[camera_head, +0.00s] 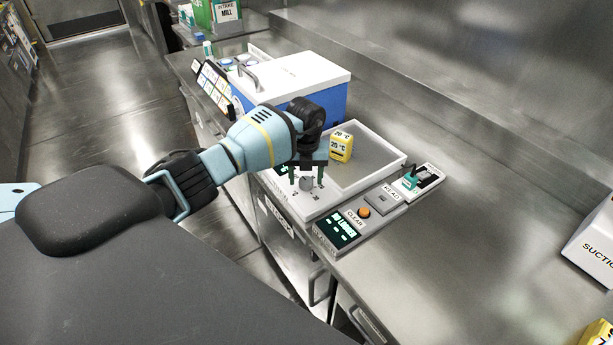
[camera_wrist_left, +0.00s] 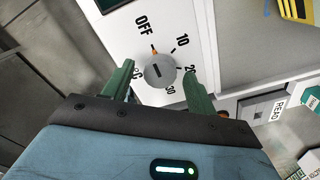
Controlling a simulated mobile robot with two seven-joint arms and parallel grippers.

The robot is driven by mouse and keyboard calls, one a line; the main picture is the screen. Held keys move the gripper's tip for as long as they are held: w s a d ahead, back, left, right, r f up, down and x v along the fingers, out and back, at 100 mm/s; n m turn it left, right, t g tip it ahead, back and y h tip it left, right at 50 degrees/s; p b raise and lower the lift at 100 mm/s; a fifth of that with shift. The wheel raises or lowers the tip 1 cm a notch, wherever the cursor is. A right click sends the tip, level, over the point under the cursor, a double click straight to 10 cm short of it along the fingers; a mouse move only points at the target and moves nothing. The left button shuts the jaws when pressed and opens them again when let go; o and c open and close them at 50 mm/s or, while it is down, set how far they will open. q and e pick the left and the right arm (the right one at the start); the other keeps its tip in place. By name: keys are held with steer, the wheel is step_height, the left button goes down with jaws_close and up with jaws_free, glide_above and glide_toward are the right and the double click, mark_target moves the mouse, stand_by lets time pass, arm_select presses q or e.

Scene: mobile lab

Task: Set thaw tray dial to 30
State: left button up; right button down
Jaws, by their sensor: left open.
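The thaw tray (camera_head: 384,172) is a white-rimmed unit with a grey recessed bed on the steel counter. Its grey round dial (camera_head: 307,184) is on the front panel. In the left wrist view the dial (camera_wrist_left: 159,74) has an orange mark toward OFF; 10, 20 and 30 run clockwise around it, and another label at left is partly hidden. My left gripper (camera_head: 306,177) is over the dial, its green fingers open on either side of it. In the left wrist view the gripper (camera_wrist_left: 158,70) straddles the dial, with no clear contact visible.
A yellow block (camera_head: 341,147) marked 20 °C sits on the tray bed. In front are a dark display (camera_head: 338,228), an orange CLEAR button (camera_head: 363,212) and a small holder (camera_head: 418,181). A blue-and-white box (camera_head: 290,75) stands behind. The counter at right is largely clear.

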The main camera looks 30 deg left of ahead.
arm_select(q)
steer(key=shift+f, duration=0.15)
steer(key=shift+c, duration=0.3)
steer(key=c, duration=0.9)
